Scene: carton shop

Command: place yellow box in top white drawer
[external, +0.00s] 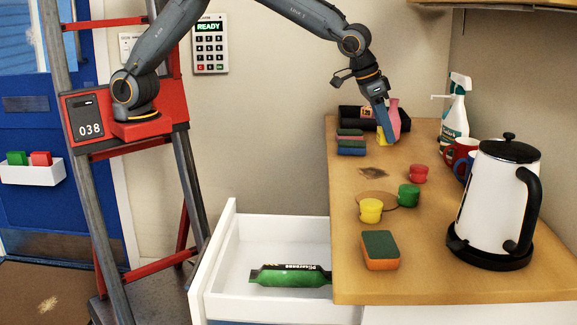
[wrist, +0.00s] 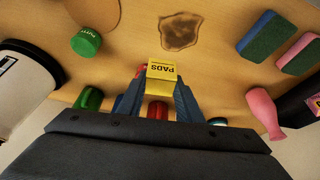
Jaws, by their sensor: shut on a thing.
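The yellow box (external: 381,138), marked "PADS", is between my gripper's blue fingers at the far part of the wooden counter. It also shows in the wrist view (wrist: 162,71). My gripper (external: 384,127) is shut on it and points down; in the wrist view the fingers (wrist: 161,92) sit on both sides of the box. I cannot tell whether the box touches the counter. The top white drawer (external: 270,306) is pulled open at the counter's left side, below the counter top. A green packet (external: 290,275) lies inside it.
Pots (external: 371,210), a sponge (external: 380,250), mugs (external: 458,152), a spray bottle (external: 455,115) and a kettle (external: 497,200) stand on the counter. The drawer's back is bare.

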